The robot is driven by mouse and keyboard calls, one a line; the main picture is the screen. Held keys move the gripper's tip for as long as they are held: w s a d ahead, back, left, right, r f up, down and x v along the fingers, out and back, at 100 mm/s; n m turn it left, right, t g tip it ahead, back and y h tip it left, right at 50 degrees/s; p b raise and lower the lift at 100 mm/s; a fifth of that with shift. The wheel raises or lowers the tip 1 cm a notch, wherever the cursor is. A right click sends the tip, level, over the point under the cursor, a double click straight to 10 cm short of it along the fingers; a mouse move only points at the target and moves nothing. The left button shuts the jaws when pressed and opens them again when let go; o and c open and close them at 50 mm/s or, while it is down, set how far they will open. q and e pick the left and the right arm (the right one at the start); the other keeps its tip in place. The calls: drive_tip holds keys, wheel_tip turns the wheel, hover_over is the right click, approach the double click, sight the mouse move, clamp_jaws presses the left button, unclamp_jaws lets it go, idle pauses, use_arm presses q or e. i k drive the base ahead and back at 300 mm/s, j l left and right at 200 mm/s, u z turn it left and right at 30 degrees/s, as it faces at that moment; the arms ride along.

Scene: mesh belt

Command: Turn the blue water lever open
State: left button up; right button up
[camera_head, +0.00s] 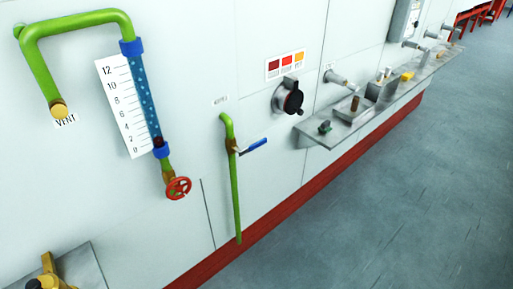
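The blue water lever (254,146) is a short blue handle on a brass valve (233,146). The valve sits on a thin vertical green pipe (236,195) mounted at the white wall panel. The lever points out to the right and slightly up, across the pipe's line. A small label (220,100), too small to read, is on the wall above the pipe. Neither of my grippers shows in the head view, and nothing touches the lever.
Left are a gauge tube (147,100) with green pipe and a red handwheel (178,188). Right of the lever are a black round knob (292,98) and a metal shelf (318,134) jutting from the wall with small items. The grey floor (400,200) in front is clear.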

sight(258, 143)
drive_tip(key=u, duration=0.55)
drive_tip(key=i+l+u, duration=0.15)
drive_tip(key=l+u, duration=0.3)
drive_tip(key=i+l+u, duration=0.1)
drive_tip(key=l+u, duration=1.15)
